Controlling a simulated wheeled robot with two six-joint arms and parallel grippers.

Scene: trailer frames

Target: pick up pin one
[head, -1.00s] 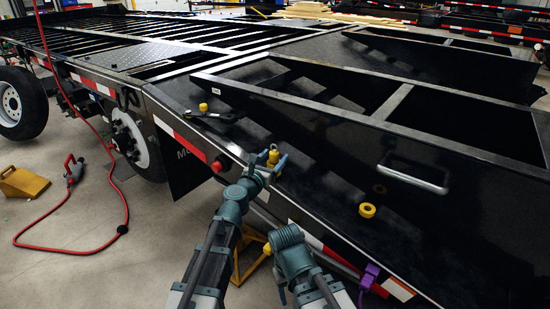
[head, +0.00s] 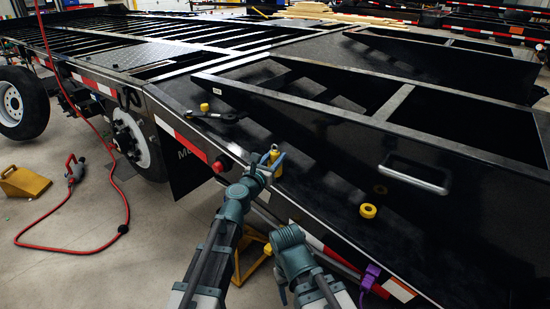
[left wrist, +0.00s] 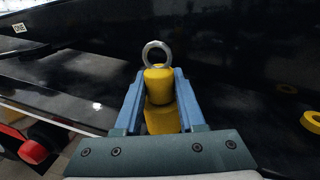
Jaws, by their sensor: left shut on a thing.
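The yellow pin (head: 274,157) with a metal ring on top is held at the near edge of the black trailer deck. In the left wrist view the pin (left wrist: 159,84) stands upright between the blue fingers, its ring above their tips. My left gripper (head: 270,165) is shut on this pin. Whether the pin's lower end clears the deck is hard to tell. A label reading "ONE" (left wrist: 19,27) is on a black beam in the left wrist view. My right arm shows at the bottom centre, but its fingers are not clear.
A yellow ring (head: 368,211) lies on the deck to the right, near a metal handle (head: 414,178). A black tool (head: 215,115) and a yellow piece (head: 204,107) lie to the left. A raised black frame (head: 330,115) stands behind.

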